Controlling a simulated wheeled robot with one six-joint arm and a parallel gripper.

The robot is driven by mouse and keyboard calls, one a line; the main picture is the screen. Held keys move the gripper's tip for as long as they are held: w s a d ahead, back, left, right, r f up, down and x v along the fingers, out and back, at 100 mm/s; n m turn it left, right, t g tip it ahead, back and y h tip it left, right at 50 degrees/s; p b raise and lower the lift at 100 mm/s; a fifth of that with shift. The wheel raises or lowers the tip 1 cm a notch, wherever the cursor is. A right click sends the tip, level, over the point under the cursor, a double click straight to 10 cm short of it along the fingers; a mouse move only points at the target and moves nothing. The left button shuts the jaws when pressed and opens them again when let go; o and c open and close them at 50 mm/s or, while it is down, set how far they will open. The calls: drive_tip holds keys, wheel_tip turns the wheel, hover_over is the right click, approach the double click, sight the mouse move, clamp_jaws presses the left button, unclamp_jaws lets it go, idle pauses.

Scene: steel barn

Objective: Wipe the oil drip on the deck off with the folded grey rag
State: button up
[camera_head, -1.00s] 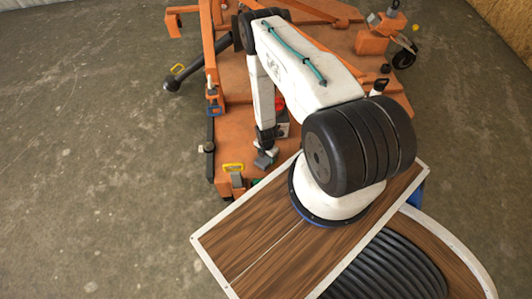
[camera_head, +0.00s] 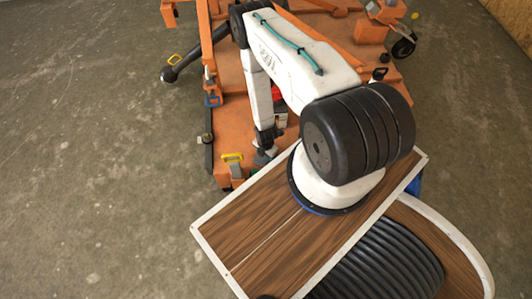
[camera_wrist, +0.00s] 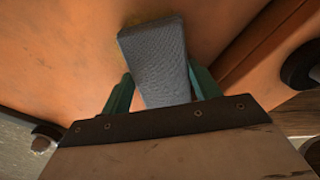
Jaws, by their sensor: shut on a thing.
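The folded grey rag (camera_wrist: 155,62) is held between the green fingers of my gripper (camera_wrist: 160,90) in the wrist view. It sticks out past the fingertips over the orange deck (camera_wrist: 75,70). I cannot tell whether it touches the deck. In the head view my gripper (camera_head: 264,148) is low at the near edge of the orange deck (camera_head: 236,120), and a small grey end shows below it. A faint yellowish patch shows on the deck beside the rag in the wrist view, but I cannot tell whether it is the oil drip.
Orange frame posts (camera_head: 208,45) rise near there. A black caster wheel (camera_head: 404,47) is at the far right. The concrete floor (camera_head: 90,150) on the left is clear.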

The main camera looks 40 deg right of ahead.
drive_tip(key=shift+w+d+r, duration=0.1)
drive_tip(key=shift+w+d, duration=0.85)
drive_tip(key=shift+w, duration=0.25)
drive_tip(key=shift+w+d, duration=0.9)
drive_tip(key=shift+w, duration=0.3)
drive_tip(key=shift+c, duration=0.2)
drive_tip(key=shift+s+d, duration=0.5)
drive_tip(key=shift+d, duration=0.3)
drive_tip(key=shift+s+a, duration=0.55)
drive_tip(key=shift+s, duration=0.25)
drive_tip(key=shift+s+a, duration=0.5)
drive_tip(key=shift+s, duration=0.25)
drive_tip(key=shift+o, duration=0.2)
drive_tip(key=shift+s+a, duration=0.65)
drive_tip(key=shift+s, duration=0.35)
drive_tip(key=shift+s+a, duration=0.6)
drive_tip(key=shift+s, duration=0.35)
drive_tip(key=shift+w+d, duration=0.6)
drive_tip(key=shift+w, duration=0.3)
drive_tip(key=shift+w+d, duration=0.55)
drive_tip(key=shift+w, duration=0.3)
drive_tip(key=shift+w+d, duration=0.6)
drive_tip(key=shift+w, duration=0.3)
drive_tip(key=shift+w+d, duration=0.6)
drive_tip(key=shift+w, duration=0.3)
drive_tip(key=shift+r, duration=2.85)
